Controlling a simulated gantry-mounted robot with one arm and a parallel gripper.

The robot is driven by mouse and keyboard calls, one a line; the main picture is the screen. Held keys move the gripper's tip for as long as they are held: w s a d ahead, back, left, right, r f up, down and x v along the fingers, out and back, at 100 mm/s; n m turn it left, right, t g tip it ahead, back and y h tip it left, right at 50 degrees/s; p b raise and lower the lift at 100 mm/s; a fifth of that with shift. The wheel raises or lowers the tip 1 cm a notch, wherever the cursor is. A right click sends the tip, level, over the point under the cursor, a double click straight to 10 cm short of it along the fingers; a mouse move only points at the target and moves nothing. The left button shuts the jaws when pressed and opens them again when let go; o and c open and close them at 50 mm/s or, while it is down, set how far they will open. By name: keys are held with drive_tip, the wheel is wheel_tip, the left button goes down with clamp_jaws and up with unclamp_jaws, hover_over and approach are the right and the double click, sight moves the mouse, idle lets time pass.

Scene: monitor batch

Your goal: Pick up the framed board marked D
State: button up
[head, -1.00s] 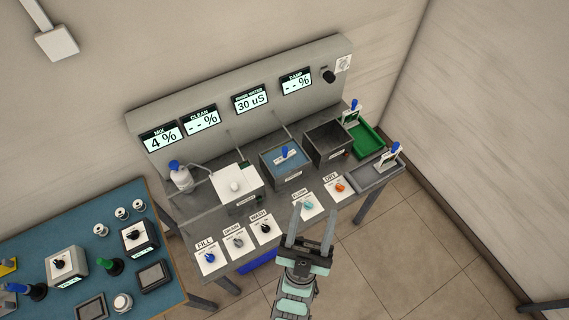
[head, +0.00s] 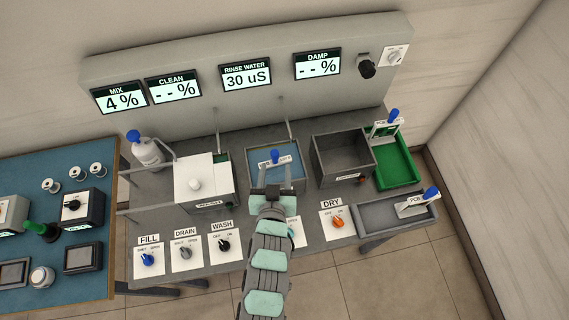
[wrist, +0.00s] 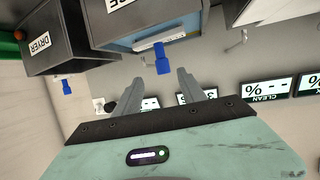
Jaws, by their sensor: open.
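Three framed boards with blue handles are in view; I cannot read a D on any. One (head: 275,161) sits in the blue-filled rinse tank (head: 249,177). One (head: 384,128) stands at the back of the green tray (head: 401,173). One (head: 415,204) is in the grey tray (head: 372,227) at the right. My gripper (head: 274,184) is open and empty at the front of the rinse tank. In the wrist view, the rinse tank board's blue handle (wrist: 163,64) shows just beyond and between my open fingertips (wrist: 163,76).
The dryer box (head: 341,182) stands right of the rinse tank, and the white-lidded washer (head: 194,182) left of it. A panel of switches, including the dry switch (head: 337,223), lines the front. A back panel with displays (head: 246,78) rises behind. A blue side table (head: 95,270) is at left.

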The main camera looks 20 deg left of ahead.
sight(274, 160)
drive_tip(key=shift+w+a+f+g, duration=0.2)
drive_tip(key=shift+f+g, duration=0.1)
drive_tip(key=shift+f, duration=0.3)
drive_tip(key=x, duration=0.4)
drive_tip(key=shift+w+a, duration=0.1)
drive_tip(key=shift+a, duration=0.1)
drive_tip(key=shift+x, duration=2.95)
drive_tip(key=shift+f, duration=0.1)
clamp_jaws()
